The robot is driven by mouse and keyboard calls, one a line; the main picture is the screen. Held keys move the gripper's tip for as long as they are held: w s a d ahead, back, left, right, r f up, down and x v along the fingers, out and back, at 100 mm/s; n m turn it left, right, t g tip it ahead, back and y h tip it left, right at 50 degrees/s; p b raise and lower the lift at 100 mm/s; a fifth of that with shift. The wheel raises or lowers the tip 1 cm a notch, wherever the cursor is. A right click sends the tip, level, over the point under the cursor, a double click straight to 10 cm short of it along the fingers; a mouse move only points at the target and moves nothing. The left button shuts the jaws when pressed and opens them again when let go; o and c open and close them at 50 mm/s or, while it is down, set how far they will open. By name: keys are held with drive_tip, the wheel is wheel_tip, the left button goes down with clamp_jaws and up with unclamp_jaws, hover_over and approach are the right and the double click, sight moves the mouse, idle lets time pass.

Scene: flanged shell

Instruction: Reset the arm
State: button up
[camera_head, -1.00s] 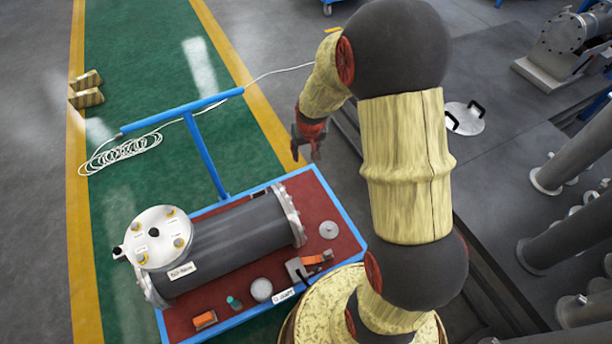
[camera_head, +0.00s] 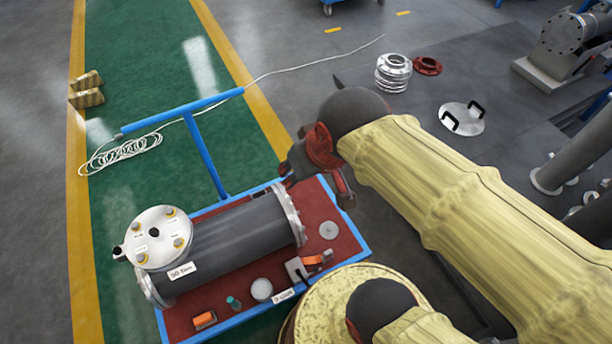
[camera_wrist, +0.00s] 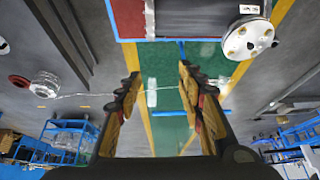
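My gripper (camera_wrist: 160,95) shows in the wrist view with its two fingers spread apart and nothing between them. In the head view my folded arm covers the right side, and the wrist hangs near the cart's upper right corner, with the fingers mostly hidden. The flanged shell (camera_head: 238,240) is a dark cylinder lying on the blue-framed cart with the red top (camera_head: 335,252). A round white bolted flange (camera_head: 157,237) is at its left end. In the wrist view the shell (camera_wrist: 197,12) is at the top, beyond the fingers.
The cart's blue handle (camera_head: 182,112) stands up behind it, with a coiled white cable (camera_head: 120,152) alongside. Stacked metal rings (camera_head: 393,73), a red flange (camera_head: 427,65) and a lid with black handles (camera_head: 462,118) lie on the floor. The green walkway (camera_head: 140,60) is mostly clear.

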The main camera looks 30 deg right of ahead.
drive_tip(key=shift+s+a+r, duration=0.15)
drive_tip(key=shift+s, duration=0.5)
drive_tip(key=shift+s+a+r, duration=0.1)
drive_tip(key=shift+s+a, duration=0.05)
drive_tip(key=shift+s, duration=0.5)
